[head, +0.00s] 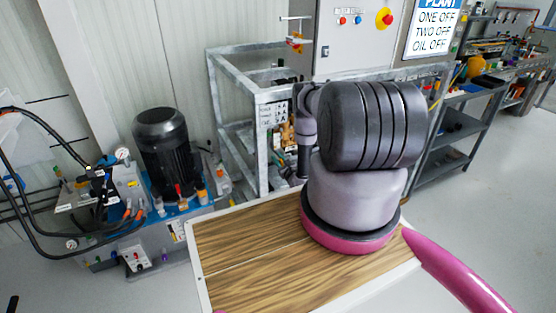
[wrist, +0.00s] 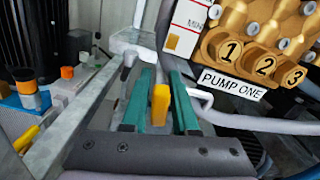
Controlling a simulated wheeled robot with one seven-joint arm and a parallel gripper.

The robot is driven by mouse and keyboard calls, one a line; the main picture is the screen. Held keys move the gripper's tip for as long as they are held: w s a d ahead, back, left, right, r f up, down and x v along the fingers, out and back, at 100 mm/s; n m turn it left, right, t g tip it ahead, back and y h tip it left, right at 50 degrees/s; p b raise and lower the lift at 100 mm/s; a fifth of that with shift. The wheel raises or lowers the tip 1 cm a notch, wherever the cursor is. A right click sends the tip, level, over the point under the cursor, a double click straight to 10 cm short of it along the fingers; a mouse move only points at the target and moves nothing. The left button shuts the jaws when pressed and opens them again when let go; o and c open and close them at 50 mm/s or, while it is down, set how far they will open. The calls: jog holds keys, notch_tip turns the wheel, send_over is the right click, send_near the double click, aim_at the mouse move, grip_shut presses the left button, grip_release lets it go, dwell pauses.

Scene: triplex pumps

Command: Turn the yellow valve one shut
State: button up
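The yellow valve handle (wrist: 160,104) stands upright in the middle of the wrist view, left of the brass pump block (wrist: 262,48) and its PUMP ONE label (wrist: 230,84). My gripper (wrist: 160,78) has its two green fingers on either side of the handle, one left and one right. The handle nearly fills the gap, and I cannot tell whether the fingers press on it. In the head view my own arm hides the gripper and the valve; a small part of the brass pump (head: 287,135) shows behind it.
A grey metal frame (head: 232,75) surrounds the pump, and a rail (wrist: 85,115) runs close on the left. A hydraulic unit with a black motor (head: 162,150) stands at left. A sign (head: 434,28) reads ONE OFF, TWO OFF, OIL OFF. A grey hose (wrist: 240,122) passes below the label.

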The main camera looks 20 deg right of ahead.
grip_shut()
jog(key=shift+m, duration=1.2)
jog(key=shift+o, duration=1.2)
grip_release()
jog(key=s, duration=1.1)
jog(key=shift+d, duration=0.2)
